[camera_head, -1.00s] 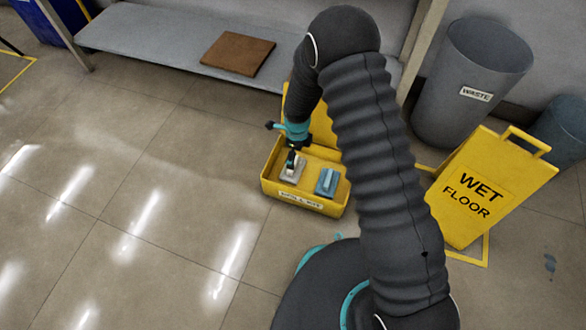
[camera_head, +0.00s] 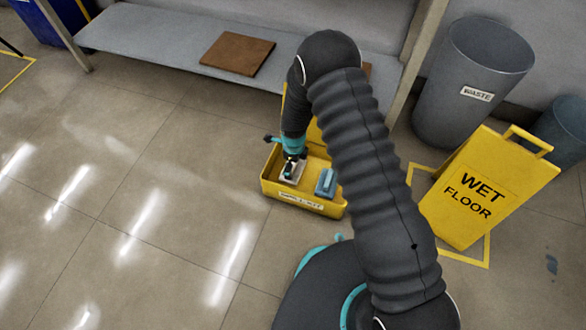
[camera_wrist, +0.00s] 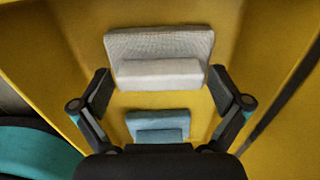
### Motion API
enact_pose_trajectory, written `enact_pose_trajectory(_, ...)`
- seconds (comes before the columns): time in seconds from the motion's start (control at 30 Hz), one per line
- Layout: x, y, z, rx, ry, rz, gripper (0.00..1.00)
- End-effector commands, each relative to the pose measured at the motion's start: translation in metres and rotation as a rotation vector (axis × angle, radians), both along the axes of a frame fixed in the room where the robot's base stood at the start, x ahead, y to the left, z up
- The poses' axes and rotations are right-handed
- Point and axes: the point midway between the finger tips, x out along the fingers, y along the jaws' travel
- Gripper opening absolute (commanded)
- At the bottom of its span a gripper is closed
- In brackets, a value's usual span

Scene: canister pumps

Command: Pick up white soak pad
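The white soak pad (camera_head: 298,174) lies in the left part of a yellow spill-kit bin (camera_head: 330,209), partly hidden behind my gripper. In the wrist view the white pad (camera_wrist: 158,44) is a pale textured slab with a raised block along its near side. My gripper (camera_wrist: 163,88) is open, with one finger on each side and nothing between them that I can see gripped. In the head view my gripper (camera_head: 290,172) is low over the pad. Whether the fingers touch it cannot be told.
A blue pad (camera_head: 326,183) lies right of the white one in the bin; it also shows in the wrist view (camera_wrist: 158,121). A yellow wet-floor sign (camera_head: 480,190) and a grey waste bin (camera_head: 470,95) stand at right. A shelf (camera_head: 150,35) is behind. Floor at left is clear.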

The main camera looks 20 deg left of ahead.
Motion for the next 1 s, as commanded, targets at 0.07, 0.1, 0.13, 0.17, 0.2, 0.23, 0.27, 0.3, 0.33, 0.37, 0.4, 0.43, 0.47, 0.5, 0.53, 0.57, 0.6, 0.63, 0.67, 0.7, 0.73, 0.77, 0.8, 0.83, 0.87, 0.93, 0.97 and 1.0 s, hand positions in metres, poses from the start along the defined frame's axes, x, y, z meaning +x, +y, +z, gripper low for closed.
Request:
enact_pose_trajectory(0.07,0.000,0.000,0.000,0.000,0.000,0.000,0.75)
enact_pose_trajectory(0.1,0.000,0.000,0.000,0.000,0.000,0.000,0.65)
enact_pose_trajectory(0.13,0.000,0.000,0.000,0.000,0.000,0.000,0.57)
enact_pose_trajectory(0.17,0.000,0.000,0.000,0.000,0.000,0.000,0.50)
enact_pose_trajectory(0.2,0.000,0.000,0.000,0.000,0.000,0.000,0.48)
enact_pose_trajectory(0.23,0.000,0.000,0.000,0.000,0.000,0.000,0.48)
enact_pose_trajectory(0.27,0.000,0.000,0.000,0.000,0.000,0.000,0.48)
enact_pose_trajectory(0.3,0.000,0.000,0.000,0.000,0.000,0.000,0.48)
enact_pose_trajectory(0.33,0.000,0.000,0.000,0.000,0.000,0.000,0.48)
enact_pose_trajectory(0.37,0.000,0.000,0.000,0.000,0.000,0.000,0.48)
enact_pose_trajectory(0.4,0.000,0.000,0.000,0.000,0.001,0.000,0.48)
enact_pose_trajectory(0.43,0.000,0.000,0.000,0.000,0.001,0.000,0.48)
enact_pose_trajectory(0.47,0.000,0.000,0.000,0.000,0.001,0.000,0.48)
enact_pose_trajectory(0.5,0.000,0.000,0.001,0.000,0.000,0.000,0.48)
enact_pose_trajectory(0.53,0.000,0.000,0.002,0.000,0.000,0.000,0.48)
enact_pose_trajectory(0.57,0.000,0.000,0.003,0.000,0.000,0.000,0.48)
enact_pose_trajectory(0.6,0.000,0.000,0.006,0.000,0.000,0.000,0.48)
enact_pose_trajectory(0.63,0.000,0.000,0.008,0.000,0.000,0.000,0.48)
enact_pose_trajectory(0.67,0.000,0.000,0.010,0.000,0.000,0.000,0.48)
enact_pose_trajectory(0.7,0.000,0.000,0.015,0.001,-0.001,0.000,0.48)
enact_pose_trajectory(0.73,0.000,0.000,0.019,0.001,-0.001,0.000,0.48)
enact_pose_trajectory(0.77,0.000,0.000,0.024,0.001,-0.002,0.000,0.48)
enact_pose_trajectory(0.8,0.001,0.000,0.031,0.001,-0.002,0.000,0.48)
enact_pose_trajectory(0.83,0.001,0.001,0.038,0.002,-0.002,0.000,0.48)
enact_pose_trajectory(0.87,0.001,0.000,0.045,0.002,-0.002,0.000,0.48)
enact_pose_trajectory(0.93,-0.005,-0.017,0.053,-0.001,0.001,-0.004,0.48)
enact_pose_trajectory(0.97,-0.008,-0.023,0.057,-0.001,0.001,-0.005,0.48)
enact_pose_trajectory(1.0,-0.011,-0.032,0.063,0.000,0.001,-0.004,0.48)
